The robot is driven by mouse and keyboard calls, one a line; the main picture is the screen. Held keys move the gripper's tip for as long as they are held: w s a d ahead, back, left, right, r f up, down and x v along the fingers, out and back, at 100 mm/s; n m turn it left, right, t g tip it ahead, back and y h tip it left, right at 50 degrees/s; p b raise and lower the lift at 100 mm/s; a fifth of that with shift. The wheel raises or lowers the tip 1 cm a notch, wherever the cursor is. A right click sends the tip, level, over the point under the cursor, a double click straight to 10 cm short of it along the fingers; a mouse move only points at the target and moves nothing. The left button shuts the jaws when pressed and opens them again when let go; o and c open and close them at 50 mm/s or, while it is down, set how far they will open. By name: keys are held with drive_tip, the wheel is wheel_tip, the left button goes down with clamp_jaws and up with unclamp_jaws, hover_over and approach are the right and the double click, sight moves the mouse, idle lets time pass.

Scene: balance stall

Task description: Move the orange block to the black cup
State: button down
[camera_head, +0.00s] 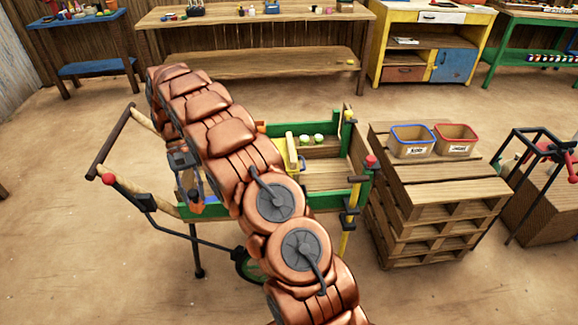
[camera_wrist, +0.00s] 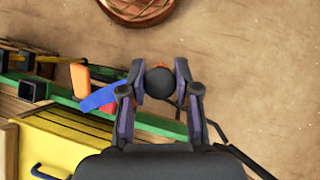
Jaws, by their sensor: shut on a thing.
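My gripper (camera_wrist: 160,98) is shut on a dark round thing (camera_wrist: 160,82) in the wrist view, with a sliver of orange-brown at its far edge. In the head view my gripper (camera_head: 188,188) hangs at the left end of the cart, partly behind my arm. An orange block-like piece (camera_wrist: 80,79) stands by the green rail, apart from the fingers, beside a blue piece (camera_wrist: 102,97). An orange piece (camera_head: 196,207) also shows just below my gripper in the head view. A black square-mouthed cup (camera_wrist: 34,90) sits at the rail. Whether the held thing is the orange block I cannot tell.
The cart (camera_head: 330,195) has a green rim, and my arm hides its middle. Two bins, blue-rimmed (camera_head: 412,131) and red-rimmed (camera_head: 456,131), stand on stacked pallets (camera_head: 430,195) at right. A workbench (camera_head: 260,68) lines the back. Floor at left is clear.

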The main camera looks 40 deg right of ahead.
drive_tip(key=s+d+f+m+t+b, duration=0.2)
drive_tip(key=s+d+m+t+b, duration=0.15)
drive_tip(key=d+m, duration=0.7)
drive_tip(key=s+d+f+m+t+h+b, duration=0.15)
drive_tip(key=d+m+t, duration=0.35)
drive_tip(key=d+m, duration=0.6)
drive_tip(key=s+d+f+m+t+y+b, duration=0.1)
drive_tip(key=s+d+m+t+b, duration=0.25)
drive_tip(key=d+m, duration=0.75)
drive_tip(key=shift+n+t+h, duration=0.25)
drive_tip(key=shift+n+t, duration=0.15)
drive_tip(key=shift+n, duration=0.45)
drive_tip(key=shift+w+d+f+b, duration=0.15)
drive_tip(key=shift+d+f+b, duration=0.1)
drive_tip(key=shift+f+b, duration=0.9)
drive_tip(key=shift+w+d+f+b, duration=0.2)
drive_tip(key=shift+f+b, duration=0.4)
drive_tip(key=shift+f, duration=1.05)
drive_tip(key=shift+w+d+f+b, duration=0.1)
drive_tip(key=shift+d+f+b, duration=0.15)
drive_tip(key=shift+f+b, duration=0.9)
drive_tip(key=shift+f, duration=0.25)
drive_tip(key=shift+p, duration=1.6)
drive_tip(key=c, duration=0.8)
unclamp_jaws()
